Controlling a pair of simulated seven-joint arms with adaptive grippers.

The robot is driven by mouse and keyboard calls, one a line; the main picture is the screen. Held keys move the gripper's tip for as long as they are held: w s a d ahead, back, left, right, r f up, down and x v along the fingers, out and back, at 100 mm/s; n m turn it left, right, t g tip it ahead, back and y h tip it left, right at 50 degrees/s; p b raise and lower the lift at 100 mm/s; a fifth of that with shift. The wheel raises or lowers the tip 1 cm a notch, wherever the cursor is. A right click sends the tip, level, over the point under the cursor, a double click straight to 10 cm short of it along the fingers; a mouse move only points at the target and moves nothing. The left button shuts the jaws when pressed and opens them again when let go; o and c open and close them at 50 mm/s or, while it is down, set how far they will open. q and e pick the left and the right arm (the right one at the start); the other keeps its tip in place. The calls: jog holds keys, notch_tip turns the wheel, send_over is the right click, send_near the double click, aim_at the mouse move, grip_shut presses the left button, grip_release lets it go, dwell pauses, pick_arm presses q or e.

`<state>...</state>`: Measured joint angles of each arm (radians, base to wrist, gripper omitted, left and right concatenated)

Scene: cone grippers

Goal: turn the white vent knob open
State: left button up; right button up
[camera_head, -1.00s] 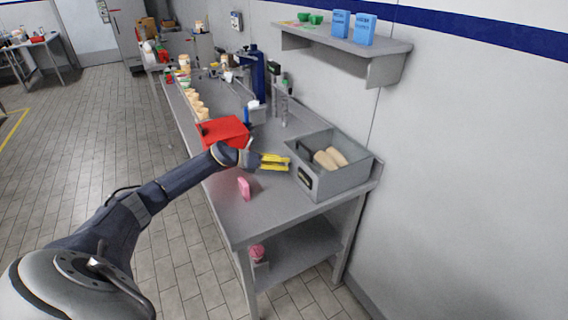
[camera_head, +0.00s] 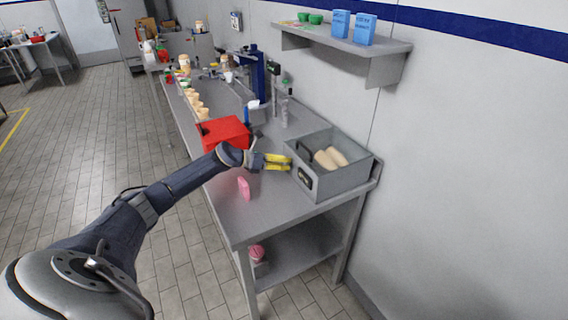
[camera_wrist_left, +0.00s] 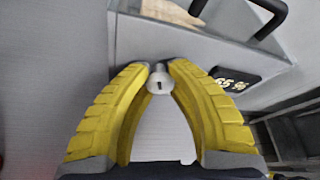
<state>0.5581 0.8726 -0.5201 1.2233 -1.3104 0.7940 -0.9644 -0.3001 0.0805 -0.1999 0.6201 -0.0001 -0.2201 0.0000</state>
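The white vent knob (camera_wrist_left: 160,80), round with a small dark mark, is on the front of a grey metal box (camera_wrist_left: 205,47) in the left wrist view. My left gripper (camera_wrist_left: 159,68) has its yellow fingertips closed in on both sides of the knob, seemingly touching it. In the head view my left gripper (camera_head: 288,163) reaches the left side of the box (camera_head: 342,181), and the knob is hidden there. A dark display (camera_wrist_left: 236,79) reading about 55 % is right of the knob. My right gripper is in neither view.
Tan loaves (camera_head: 325,159) lie in the box, which has a black handle (camera_head: 304,150). A red box (camera_head: 224,132) and a pink block (camera_head: 244,188) are on the table (camera_head: 270,207) near my left arm. A wall shelf (camera_head: 345,45) hangs above.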

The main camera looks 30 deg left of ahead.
pick_arm(q)
grip_shut()
jog(key=shift+a+r, duration=0.1)
jog(key=shift+n+h, duration=0.3)
jog(key=shift+h, duration=0.1)
jog(key=n+h, duration=0.1)
jog(key=n, duration=0.1)
jog(key=n+h, duration=0.1)
jog(key=shift+w+a+r+n, duration=0.1)
jog(key=shift+w+n, duration=0.05)
jog(key=shift+n, duration=0.25)
jog(key=n+h, duration=0.1)
jog(key=n, duration=0.2)
jog(key=shift+h, duration=0.4)
jog(key=shift+a+n+t+h, duration=0.15)
jog(key=shift+n+t+h, duration=0.25)
jog(key=shift+n, duration=1)
jog(key=o, duration=0.6)
grip_release()
jog(key=o, duration=0.4)
jog(key=shift+f, duration=0.3)
jog(key=shift+c, duration=0.2)
